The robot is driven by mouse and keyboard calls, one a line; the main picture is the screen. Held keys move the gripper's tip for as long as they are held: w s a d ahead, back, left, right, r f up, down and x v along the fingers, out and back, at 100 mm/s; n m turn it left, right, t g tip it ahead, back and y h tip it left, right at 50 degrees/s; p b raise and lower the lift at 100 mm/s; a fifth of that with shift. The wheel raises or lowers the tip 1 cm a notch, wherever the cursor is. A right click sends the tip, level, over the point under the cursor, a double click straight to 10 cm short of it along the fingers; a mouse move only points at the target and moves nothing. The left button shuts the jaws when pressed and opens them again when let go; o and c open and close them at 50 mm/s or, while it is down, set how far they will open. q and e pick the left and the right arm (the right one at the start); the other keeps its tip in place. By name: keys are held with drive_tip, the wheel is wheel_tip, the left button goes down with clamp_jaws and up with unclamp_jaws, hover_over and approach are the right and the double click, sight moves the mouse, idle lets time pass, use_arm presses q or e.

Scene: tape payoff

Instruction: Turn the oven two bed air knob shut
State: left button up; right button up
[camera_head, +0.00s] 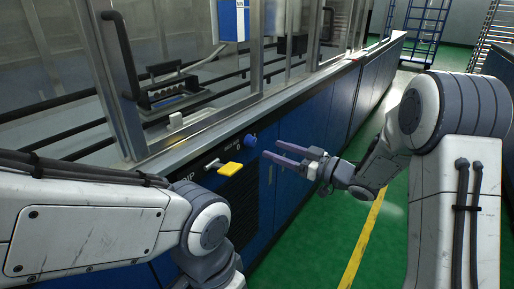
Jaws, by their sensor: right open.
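A round blue knob (250,141) sits on the front edge of the blue cabinet, with small lettering beside it that is too small to read surely. A yellow handle (230,169) on a pale valve body sits to its lower left. I cannot tell from the lettering which one is the bed air knob. My right gripper (272,149) is open and empty, its two purple-grey fingers pointing left at the blue knob, with a small gap seeming to remain. My left arm fills the lower left, and its gripper is not in view.
The blue cabinet (308,125) runs away to the upper right. Above it stand glass doors with black handles (120,55) and metal frames. A green floor (310,235) with a yellow line (362,243) lies open to the right. A blue rack (420,35) stands at the back.

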sight(255, 142)
drive_tip(key=b+x, duration=0.1)
drive_tip(key=x, duration=0.6)
drive_tip(key=shift+w+a, duration=0.2)
clamp_jaws()
